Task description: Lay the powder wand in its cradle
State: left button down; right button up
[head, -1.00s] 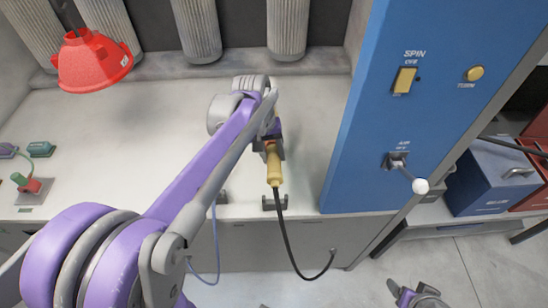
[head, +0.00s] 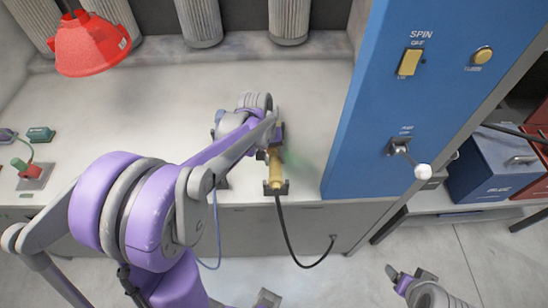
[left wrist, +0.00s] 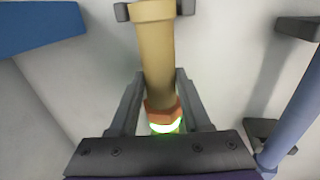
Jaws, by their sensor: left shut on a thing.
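The powder wand (head: 275,168) is tan, with a black hose trailing from its rear end. My left gripper (head: 277,138) is shut on it; the left wrist view shows the fingers (left wrist: 158,85) on either side of the wand (left wrist: 155,50). An orange collar and a green-white glow show at its tip. The dark cradle bracket (head: 285,189) stands at the bench's front edge, and the wand's rear part lies between its prongs (left wrist: 122,12). I cannot tell whether it bears on the bracket. The arm hides the far part. My right gripper (head: 400,278) is low at right, its jaws unclear.
A blue wand (left wrist: 300,100) lies in neighbouring brackets (left wrist: 268,135), close on the right in the wrist view. A blue cabinet (head: 370,110) with a white-knobbed lever (head: 423,171) stands at right. A red hood (head: 88,45) hangs at upper left. The bench's left middle is clear.

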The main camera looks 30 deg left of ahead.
pick_arm(q)
jog(key=shift+c, duration=1.8)
grip_release()
jog(key=shift+f, duration=0.15)
notch_tip(320, 180, up, 10)
jog(key=s+a, duration=0.1)
jog(key=s+d+f+m+t+y, duration=0.1)
jog(key=s+d+f+m+t, duration=0.1)
jog(key=s, duration=0.5)
jog(key=s+d+f+m+t, duration=0.2)
jog(key=s+d+f+m, duration=0.1)
jog(key=s+d, duration=0.3)
jog(key=shift+s+d+f+m+y, duration=0.15)
jog(key=shift+s+d+m+y, duration=0.2)
jog(key=shift+s+m, duration=0.45)
